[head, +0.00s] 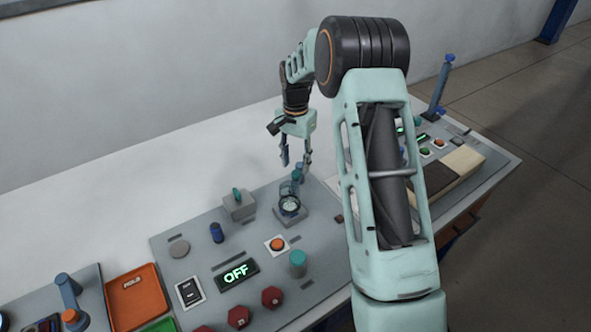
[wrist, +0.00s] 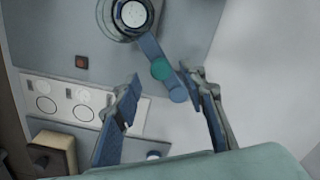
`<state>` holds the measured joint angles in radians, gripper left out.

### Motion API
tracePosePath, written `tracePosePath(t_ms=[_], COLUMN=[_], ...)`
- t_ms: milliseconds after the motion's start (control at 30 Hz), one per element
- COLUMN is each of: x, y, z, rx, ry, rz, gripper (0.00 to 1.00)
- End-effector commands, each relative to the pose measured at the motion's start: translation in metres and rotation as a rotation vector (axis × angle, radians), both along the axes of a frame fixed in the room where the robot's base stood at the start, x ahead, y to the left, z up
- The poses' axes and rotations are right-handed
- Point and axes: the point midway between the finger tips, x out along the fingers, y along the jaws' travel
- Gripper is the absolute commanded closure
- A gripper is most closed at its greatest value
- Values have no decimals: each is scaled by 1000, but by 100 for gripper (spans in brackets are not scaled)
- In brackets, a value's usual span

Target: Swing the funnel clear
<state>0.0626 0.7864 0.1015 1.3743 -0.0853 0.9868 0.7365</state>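The funnel (wrist: 109,20) is a clear, dark-rimmed ring at the top of the wrist view, over a round white-faced spot. In the head view the funnel (head: 289,201) sits above a small grey base on the panel. A blue swing arm (wrist: 150,46) runs from it to a blue post end. A teal knob (wrist: 160,68) stands on that arm; it also shows in the head view (head: 298,170). My gripper (head: 297,162) is open above the arm. In the wrist view the knob lies between the fingertips (wrist: 162,78); I cannot tell whether they touch it.
The grey panel holds an orange button (head: 277,244), a teal-topped post (head: 298,263), a lit OFF display (head: 236,273) and several red knobs. A grey block with a teal lever (head: 238,204) stands left of the funnel. An orange tray (head: 139,298) lies front left. Bare white table is behind.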

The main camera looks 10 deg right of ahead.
Motion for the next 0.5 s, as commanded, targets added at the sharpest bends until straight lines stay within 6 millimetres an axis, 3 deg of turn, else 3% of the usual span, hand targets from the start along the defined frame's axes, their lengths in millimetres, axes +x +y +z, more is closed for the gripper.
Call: tracePosePath(t_ms=[200, 500], x=[0, 0], y=[0, 0], z=[-31, -42], rx=[0, 0], ry=[1, -1], rz=[1, 1], gripper=[62, 62])
